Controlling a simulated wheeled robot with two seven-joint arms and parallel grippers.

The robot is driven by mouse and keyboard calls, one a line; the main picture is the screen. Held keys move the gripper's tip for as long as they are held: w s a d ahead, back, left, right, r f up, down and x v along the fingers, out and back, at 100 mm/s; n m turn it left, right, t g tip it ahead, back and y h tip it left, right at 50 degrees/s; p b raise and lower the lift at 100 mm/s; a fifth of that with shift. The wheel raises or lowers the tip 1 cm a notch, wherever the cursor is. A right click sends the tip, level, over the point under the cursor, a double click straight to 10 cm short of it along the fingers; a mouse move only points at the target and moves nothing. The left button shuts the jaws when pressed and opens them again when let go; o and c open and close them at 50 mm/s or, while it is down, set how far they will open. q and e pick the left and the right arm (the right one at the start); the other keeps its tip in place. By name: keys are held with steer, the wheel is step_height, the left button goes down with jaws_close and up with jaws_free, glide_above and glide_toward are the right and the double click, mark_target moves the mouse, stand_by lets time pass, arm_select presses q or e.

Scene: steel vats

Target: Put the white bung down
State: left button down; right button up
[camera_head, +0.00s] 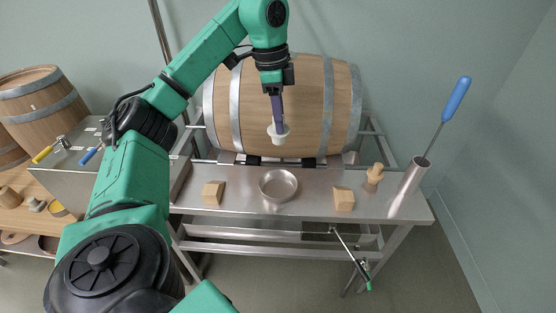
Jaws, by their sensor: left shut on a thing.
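My left gripper (277,112) points down in front of the large wooden barrel (310,100), in the middle of the view. It is shut on the white bung (279,138), which hangs below the fingers with its wider rim up and its narrow end down. The bung appears to be above the steel bench (240,194), apart from its top. My right gripper is not in view.
A round steel bowl (278,186) stands on the bench between two wooden blocks (213,193) (344,199). A wooden bung-like piece (374,177) and a steel tube (408,189) with a blue-handled tool (457,99) stand at the right. Bare bench lies between them.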

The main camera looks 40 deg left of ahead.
mark_target(270, 129)
arm_select(q)
steer(key=f+b, duration=0.1)
steer(key=f, duration=0.1)
steer(key=f+b, duration=0.1)
steer(key=f, duration=0.2)
steer(key=a+f+b, duration=0.1)
steer(key=f, duration=0.1)
steer(key=shift+w+f, duration=0.15)
steer(key=shift+f, duration=0.05)
step_height(270, 129, down, 12)
steer(key=shift+d+r, duration=0.1)
steer(key=shift+r, duration=0.1)
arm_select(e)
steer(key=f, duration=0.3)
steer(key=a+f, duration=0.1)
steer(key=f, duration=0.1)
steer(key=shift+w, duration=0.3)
arm_select(q)
steer(key=shift+b, duration=0.3)
steer(key=c, duration=0.6)
jaws_free()
steer(key=shift+f, duration=0.1)
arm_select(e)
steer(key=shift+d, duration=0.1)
